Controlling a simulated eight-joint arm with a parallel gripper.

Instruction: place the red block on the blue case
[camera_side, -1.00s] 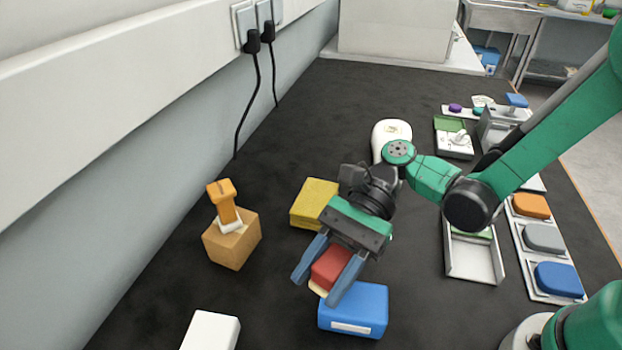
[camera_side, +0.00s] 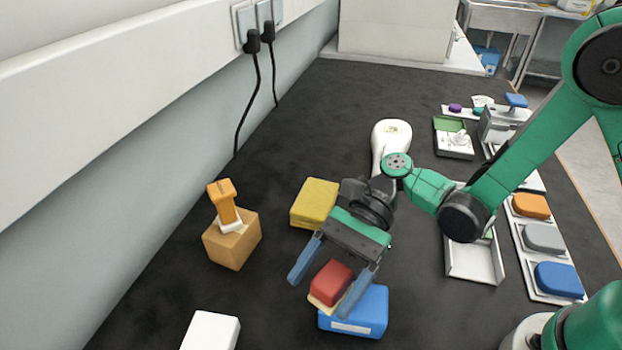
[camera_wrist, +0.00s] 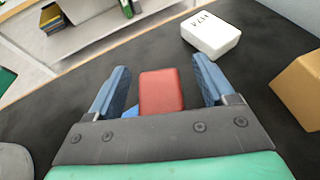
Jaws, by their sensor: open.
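The red block (camera_side: 331,281) has a pale tan underside and sits tilted at the upper left edge of the blue case (camera_side: 366,313) in the side view. Whether it rests on the case or beside it is hard to tell. My gripper (camera_side: 324,296) is open, with its two blue fingers spread on either side of the block. In the wrist view the red block (camera_wrist: 161,91) lies between the open fingers (camera_wrist: 163,88), with a gap on both sides. A small blue corner of the case (camera_wrist: 132,115) shows at its left; the rest is hidden.
A yellow block (camera_side: 314,203) lies behind my gripper. A cardboard box (camera_side: 231,243) with an orange-handled tool stands at the left. A white box (camera_side: 211,331) is at the front, and trays of coloured pads (camera_side: 545,238) line the right. Dark bench between is clear.

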